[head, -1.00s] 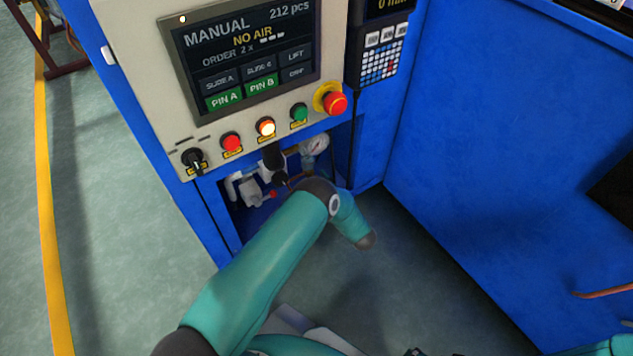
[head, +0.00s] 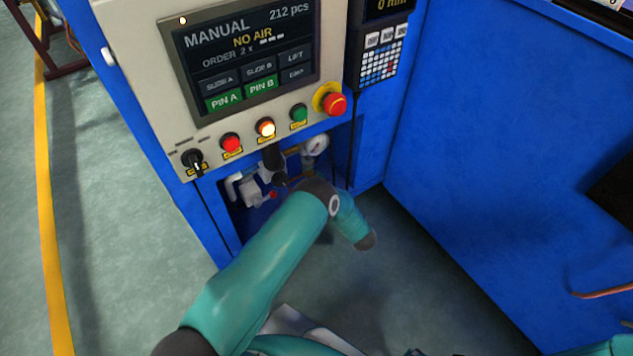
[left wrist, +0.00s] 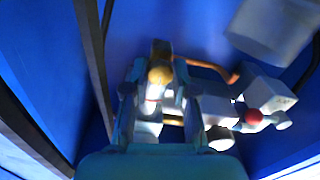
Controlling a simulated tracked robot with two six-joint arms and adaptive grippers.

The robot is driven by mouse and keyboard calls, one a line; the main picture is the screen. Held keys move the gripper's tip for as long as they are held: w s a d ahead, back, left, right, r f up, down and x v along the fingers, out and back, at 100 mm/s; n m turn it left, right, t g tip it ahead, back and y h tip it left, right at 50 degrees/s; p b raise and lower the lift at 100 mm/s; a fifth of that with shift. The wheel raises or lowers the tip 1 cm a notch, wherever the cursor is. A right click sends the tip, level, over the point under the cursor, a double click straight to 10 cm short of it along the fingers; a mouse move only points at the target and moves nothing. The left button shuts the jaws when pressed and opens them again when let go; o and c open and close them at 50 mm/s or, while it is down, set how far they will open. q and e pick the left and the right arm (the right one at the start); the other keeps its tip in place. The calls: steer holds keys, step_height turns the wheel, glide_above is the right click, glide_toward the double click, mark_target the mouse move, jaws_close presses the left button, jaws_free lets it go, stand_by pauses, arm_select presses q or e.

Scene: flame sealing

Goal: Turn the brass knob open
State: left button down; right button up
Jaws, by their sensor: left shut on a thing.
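The brass knob (left wrist: 160,73) shows in the left wrist view as a rounded brass end between my two teal fingers. My left gripper (left wrist: 157,90) is shut on it, one finger on each side. In the head view my left arm reaches into the open recess (head: 228,214) below the control panel. There the gripper and the knob are mostly hidden by my arm and the shadow, so the knob's angle cannot be told. The panel screen (head: 248,52) reads "NO AIR". My right gripper does not show.
White pipe fittings (head: 250,190) and a small red knob (left wrist: 253,116) sit beside the held knob. A round gauge (head: 316,144) is on the right of the recess. A copper-coloured pipe (left wrist: 212,68) runs close behind. The floor (head: 130,240) left of the cabinet is clear.

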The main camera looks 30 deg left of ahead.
arm_select(q)
steer(key=n, duration=0.8)
steer(key=shift+s+p, duration=0.1)
steer(key=shift+p, duration=0.2)
steer(key=n, duration=0.5)
steer(key=shift+f, duration=0.15)
steer(key=shift+s+f+n+p, duration=0.1)
steer(key=shift+n+p, duration=0.25)
steer(key=shift+n, duration=0.75)
steer(key=c, duration=1)
jaws_free()
steer(key=shift+o, duration=0.2)
steer(key=shift+d, duration=0.1)
